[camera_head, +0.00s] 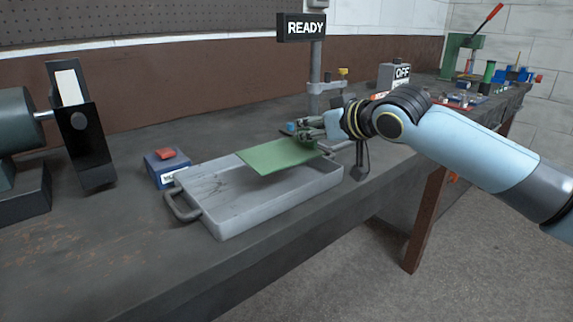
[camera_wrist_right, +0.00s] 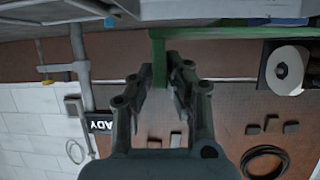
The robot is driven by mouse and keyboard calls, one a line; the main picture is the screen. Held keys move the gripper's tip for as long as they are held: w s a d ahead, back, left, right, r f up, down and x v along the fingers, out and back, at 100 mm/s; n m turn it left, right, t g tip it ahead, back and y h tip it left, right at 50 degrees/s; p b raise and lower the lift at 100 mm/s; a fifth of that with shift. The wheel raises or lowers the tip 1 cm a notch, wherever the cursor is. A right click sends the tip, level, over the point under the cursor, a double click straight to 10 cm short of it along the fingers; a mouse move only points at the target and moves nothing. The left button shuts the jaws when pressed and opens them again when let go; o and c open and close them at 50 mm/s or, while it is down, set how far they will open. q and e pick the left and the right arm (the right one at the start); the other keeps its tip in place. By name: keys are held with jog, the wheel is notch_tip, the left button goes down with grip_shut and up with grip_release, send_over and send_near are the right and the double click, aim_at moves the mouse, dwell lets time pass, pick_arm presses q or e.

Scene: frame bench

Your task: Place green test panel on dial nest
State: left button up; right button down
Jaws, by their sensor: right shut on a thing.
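The green test panel (camera_head: 277,155) is a thin flat plate held over the far side of a grey metal tray. My right gripper (camera_head: 312,139) is shut on its far right edge, and the panel juts out to the left over the tray. In the right wrist view, the panel (camera_wrist_right: 235,32) appears beyond the fingers (camera_wrist_right: 163,78), with a green strip between them. I cannot tell for sure which fixture is the dial nest. A post stand (camera_head: 318,75) with a READY sign rises behind my gripper. My left gripper is out of view.
The grey tray (camera_head: 216,222) stands near the bench's front edge, its handle at left. A blue box (camera_head: 152,176) with a red top is behind it. A black upright plate (camera_head: 88,150) on a machine stands at left. The bench (camera_head: 75,255) front left is clear.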

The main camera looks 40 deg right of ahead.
aim_at(279, 141)
jog(key=w+a+f, duration=0.1)
jog(key=a, duration=0.1)
jog(key=w+a+f, duration=0.1)
jog(key=shift+w+a+f, duration=0.3)
jog(key=shift+w+a, duration=0.05)
jog(key=shift+f, duration=1.75)
jog(key=c, duration=1.4)
grip_release()
jog(key=shift+s+f, duration=0.1)
jog(key=shift+f, duration=0.05)
jog(key=shift+o, duration=0.2)
